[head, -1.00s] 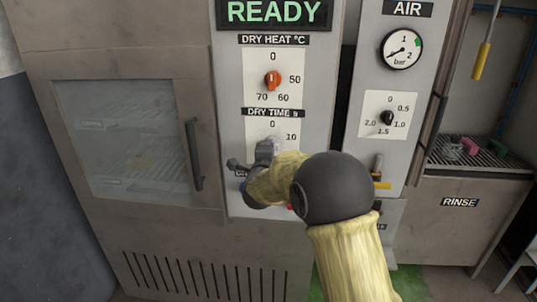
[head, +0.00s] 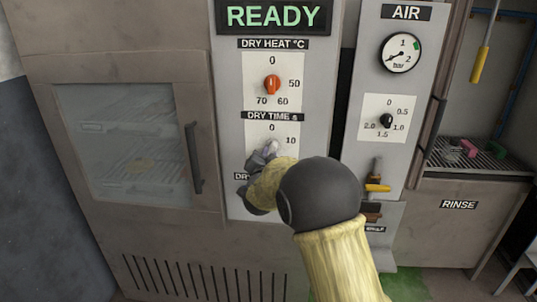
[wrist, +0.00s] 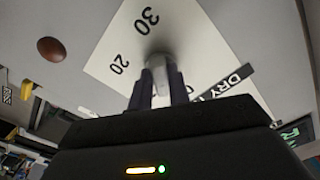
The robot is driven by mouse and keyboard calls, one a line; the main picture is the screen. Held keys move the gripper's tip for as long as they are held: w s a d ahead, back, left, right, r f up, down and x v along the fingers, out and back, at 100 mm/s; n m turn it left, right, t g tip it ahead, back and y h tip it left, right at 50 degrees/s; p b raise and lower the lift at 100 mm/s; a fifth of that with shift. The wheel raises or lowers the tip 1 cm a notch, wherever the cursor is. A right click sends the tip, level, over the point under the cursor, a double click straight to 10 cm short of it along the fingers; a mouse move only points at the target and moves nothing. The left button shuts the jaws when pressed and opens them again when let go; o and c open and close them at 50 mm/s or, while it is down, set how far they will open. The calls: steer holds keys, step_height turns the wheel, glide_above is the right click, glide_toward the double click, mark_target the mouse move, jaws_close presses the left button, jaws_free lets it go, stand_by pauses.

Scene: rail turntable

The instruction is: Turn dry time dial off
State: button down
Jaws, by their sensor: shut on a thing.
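The dry time dial (head: 272,146) is a pale grey knob on a white plate below the DRY TIME label. The marks 0 and 10 show above it in the head view; 20 and 30 show in the wrist view. My gripper (wrist: 162,82) is shut on the dial (wrist: 165,72), one dark finger on each side of it. In the head view my gripper (head: 264,154) and wrist cover the lower part of the plate. The dial's pointer is too covered to read exactly.
The orange dry heat dial (head: 272,84) sits just above. The READY display (head: 273,16) is at the top. To the right are the air dial (head: 387,121), a gauge (head: 401,53) and a yellow-handled valve (head: 377,187). A cabinet door handle (head: 194,157) juts out at left.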

steer(key=shift+d+f+n+p, duration=0.15)
steer(key=shift+n+p, duration=0.4)
steer(key=shift+n, duration=1.15)
steer(key=shift+d+f+n+p, duration=0.1)
steer(key=shift+n+p, duration=0.45)
steer(key=shift+n, duration=1.15)
steer(key=c, duration=1.3)
jaws_free()
steer(key=shift+s+r, duration=0.1)
steer(key=s, duration=0.5)
steer(key=s+b, duration=0.1)
steer(key=s, duration=0.5)
steer(key=s+b, duration=0.1)
steer(key=s, duration=0.5)
steer(key=shift+s+a, duration=0.15)
steer(key=shift+a, duration=0.2)
